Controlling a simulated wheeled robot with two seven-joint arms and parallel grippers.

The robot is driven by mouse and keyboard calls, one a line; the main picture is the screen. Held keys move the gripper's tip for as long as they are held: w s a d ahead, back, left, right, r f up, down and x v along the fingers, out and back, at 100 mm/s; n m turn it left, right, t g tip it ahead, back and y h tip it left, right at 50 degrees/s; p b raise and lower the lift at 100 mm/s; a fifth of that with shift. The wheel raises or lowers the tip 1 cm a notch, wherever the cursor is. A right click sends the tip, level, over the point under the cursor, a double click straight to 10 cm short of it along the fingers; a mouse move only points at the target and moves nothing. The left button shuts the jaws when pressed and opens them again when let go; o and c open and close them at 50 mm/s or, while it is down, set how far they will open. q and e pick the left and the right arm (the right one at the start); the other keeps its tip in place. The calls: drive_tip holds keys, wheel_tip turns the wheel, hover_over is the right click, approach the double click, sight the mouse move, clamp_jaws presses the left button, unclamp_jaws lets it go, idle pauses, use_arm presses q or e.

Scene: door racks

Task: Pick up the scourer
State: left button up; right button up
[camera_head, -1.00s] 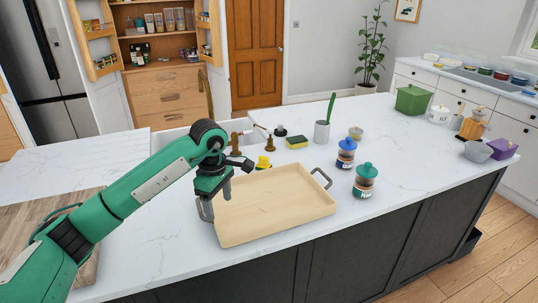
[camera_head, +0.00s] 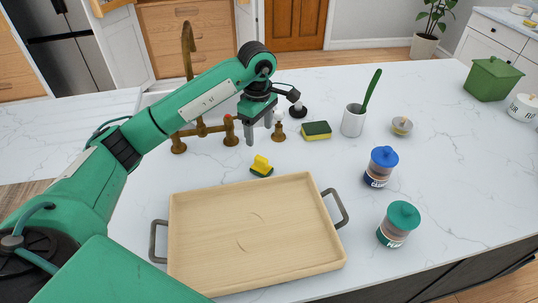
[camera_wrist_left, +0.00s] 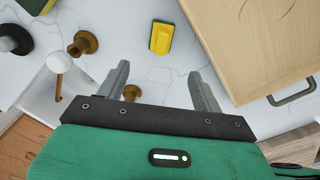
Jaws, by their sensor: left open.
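The scourer (camera_head: 261,167), a small yellow grip on a green base, stands on the white counter just behind the wooden tray. It also shows in the left wrist view (camera_wrist_left: 160,38), beyond and between the fingertips. My left gripper (camera_head: 259,132) is open and empty above the counter, behind the scourer near the brass taps. In the wrist view its two fingers (camera_wrist_left: 161,82) are spread wide, with clear counter between them and the scourer. A flat yellow sponge with a dark green top (camera_head: 316,131) lies farther back to the right. My right gripper does not show.
The wooden tray (camera_head: 190,240) with grey handles is empty at the front. Brass taps (camera_head: 230,128) stand close to my left gripper. A white pot (camera_head: 353,122), a blue-lidded jar (camera_head: 380,167) and a green-lidded jar (camera_head: 398,225) stand at the right.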

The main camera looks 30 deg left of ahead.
sight(261, 157)
use_arm(q)
wheel_tip(261, 157, down, 8)
drive_tip(key=shift+f+p, duration=0.1)
drive_tip(key=shift+p, duration=1.05)
drive_tip(key=shift+s+d+f+p, duration=0.1)
drive_tip(key=shift+d+f+p, duration=0.05)
drive_tip(key=shift+f+p, duration=0.25)
wheel_tip(261, 157, down, 4)
drive_tip(key=shift+d+p, duration=0.15)
drive_tip(key=shift+p, duration=0.9)
drive_tip(key=shift+f, duration=0.3)
drive_tip(key=c, duration=1.2)
drive_tip(key=shift+o, duration=0.2)
